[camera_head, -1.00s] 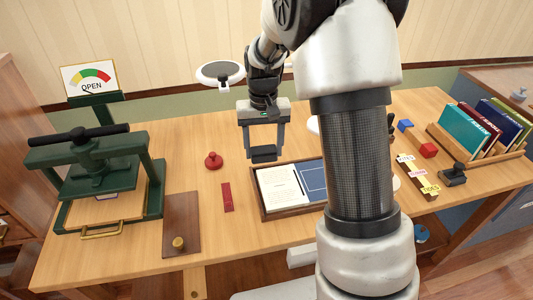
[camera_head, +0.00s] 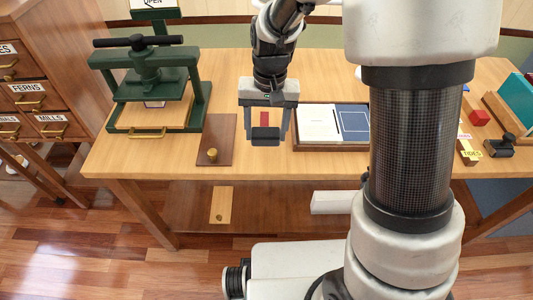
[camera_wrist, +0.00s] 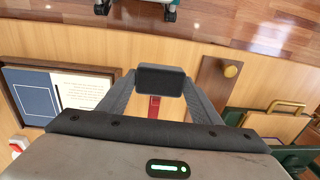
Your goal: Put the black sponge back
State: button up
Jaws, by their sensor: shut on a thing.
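The black sponge (camera_head: 265,132) is a small dark block between the fingertips of my gripper (camera_head: 265,139). My gripper is shut on it and points down near the front edge of the wooden table (camera_head: 180,158). In the wrist view the sponge (camera_wrist: 160,80) spans the gap between both fingers. It looks held above the table, clear of other objects. Its original place cannot be made out.
A red bar (camera_head: 264,118) lies behind the sponge. A tray (camera_head: 333,148) with paper and a blue card is to the right. A brown board with a brass knob (camera_head: 212,154) and a green press (camera_head: 150,85) are left. Drawers (camera_head: 35,90) stand far left.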

aim_at(269, 132)
jog(key=shift+f+b, duration=0.6)
jog(key=shift+f, duration=2.6)
jog(key=shift+f, duration=0.1)
jog(key=o, duration=1.2)
jog(key=r+p, duration=0.1)
jog(key=r, duration=0.7)
jog(key=r+p, duration=0.1)
jog(key=r, duration=0.3)
jog(key=shift+d+r+p, duration=0.25)
jog(key=shift+d+p, duration=0.05)
jog(key=shift+d, duration=0.1)
jog(key=s+d+r+t, duration=0.2)
jog(key=s+d+r, duration=0.2)
jog(key=s, duration=0.1)
jog(key=s+d+r+t, duration=0.1)
jog(key=s+d+r, duration=0.2)
jog(key=s+r, duration=0.2)
jog(key=s+d+r+t, duration=0.2)
jog(key=s+d+r, duration=0.2)
jog(key=s+r, duration=0.1)
jog(key=shift+s+d+t+h, duration=0.3)
jog(key=shift+s+d, duration=0.05)
jog(key=shift+s, duration=0.4)
